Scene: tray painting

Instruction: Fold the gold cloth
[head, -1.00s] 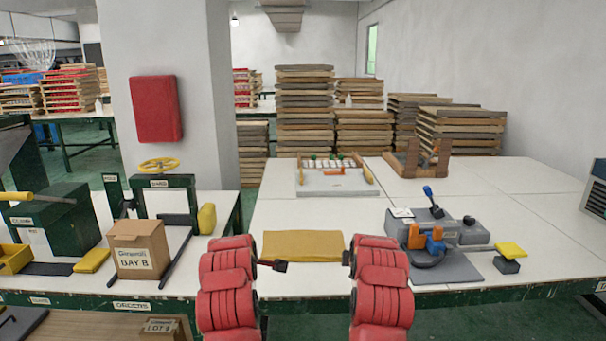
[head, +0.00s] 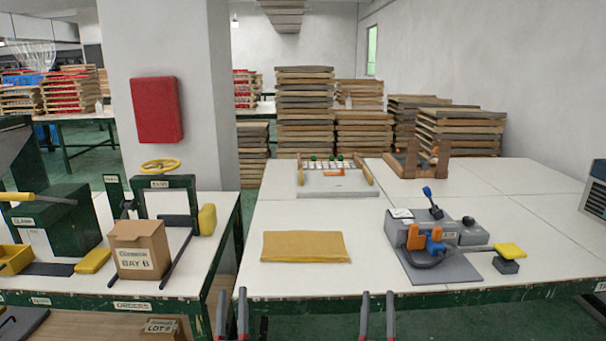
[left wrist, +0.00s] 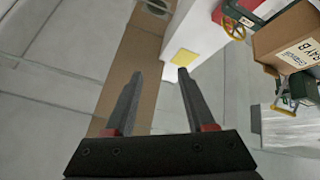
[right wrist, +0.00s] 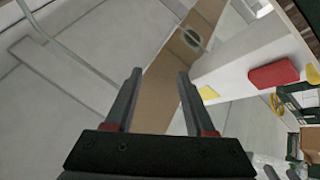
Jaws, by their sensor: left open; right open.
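The gold cloth (head: 305,247) lies flat on the white table as a neat rectangle, near the front edge. My left gripper (head: 232,308) and my right gripper (head: 377,310) show only as finger tips at the bottom of the head view. Both are below and in front of the cloth, apart from it. The left wrist view shows the left fingers (left wrist: 156,100) spread and empty. The right wrist view shows the right fingers (right wrist: 160,98) spread and empty too.
A grey press-like device (head: 440,245) stands right of the cloth, with a yellow pad (head: 510,250) beside it. A tray fixture (head: 337,183) stands behind. A cardboard box (head: 138,250) is on the left table. The table around the cloth is clear.

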